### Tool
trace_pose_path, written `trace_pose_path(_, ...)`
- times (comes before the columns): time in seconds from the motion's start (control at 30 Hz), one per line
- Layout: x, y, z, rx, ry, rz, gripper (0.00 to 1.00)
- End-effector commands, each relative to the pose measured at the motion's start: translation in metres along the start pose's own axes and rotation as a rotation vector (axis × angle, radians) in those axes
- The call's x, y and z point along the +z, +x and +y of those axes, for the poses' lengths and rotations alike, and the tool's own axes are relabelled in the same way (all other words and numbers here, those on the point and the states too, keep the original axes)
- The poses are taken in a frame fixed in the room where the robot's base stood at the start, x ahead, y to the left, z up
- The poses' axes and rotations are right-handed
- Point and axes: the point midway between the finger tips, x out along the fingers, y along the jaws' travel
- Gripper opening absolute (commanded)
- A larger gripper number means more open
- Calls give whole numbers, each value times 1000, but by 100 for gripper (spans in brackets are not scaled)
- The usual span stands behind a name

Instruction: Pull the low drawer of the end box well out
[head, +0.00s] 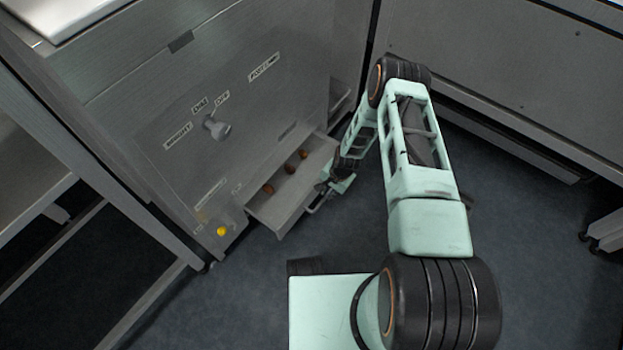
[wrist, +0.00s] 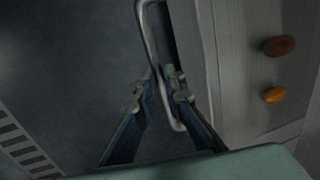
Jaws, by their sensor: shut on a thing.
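The low drawer (head: 290,201) of the grey metal end box (head: 140,95) stands partly out, with a few brown dates lying in it. Its front and bar handle (wrist: 148,35) show in the wrist view, with two dates (wrist: 277,46) inside the drawer (wrist: 222,75). My gripper (head: 322,190) is at the drawer's front in the head view. In the wrist view my gripper's fingertips (wrist: 166,82) are closed around the handle bar. The drawer's back end is hidden inside the box.
A round knob (head: 217,129) and a yellow button (head: 222,231) are on the box's face. A metal frame stand (head: 150,226) is at left and a grey cabinet (head: 520,70) at right. Dark floor (head: 250,290) in front of the drawer is clear up to my base.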

Motion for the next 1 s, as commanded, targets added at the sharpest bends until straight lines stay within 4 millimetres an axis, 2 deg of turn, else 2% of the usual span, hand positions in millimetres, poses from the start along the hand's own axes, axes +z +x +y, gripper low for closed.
trace_pose_path(0.03,0,-5,16,3,7,-2,0)
trace_pose_path(0.2,0,-12,59,1,7,-2,0)
trace_pose_path(0.5,1,-21,111,0,4,-1,0)
trace_pose_path(0.7,1,-24,127,0,2,0,0)
trace_pose_path(1.0,0,-24,131,0,1,1,0)
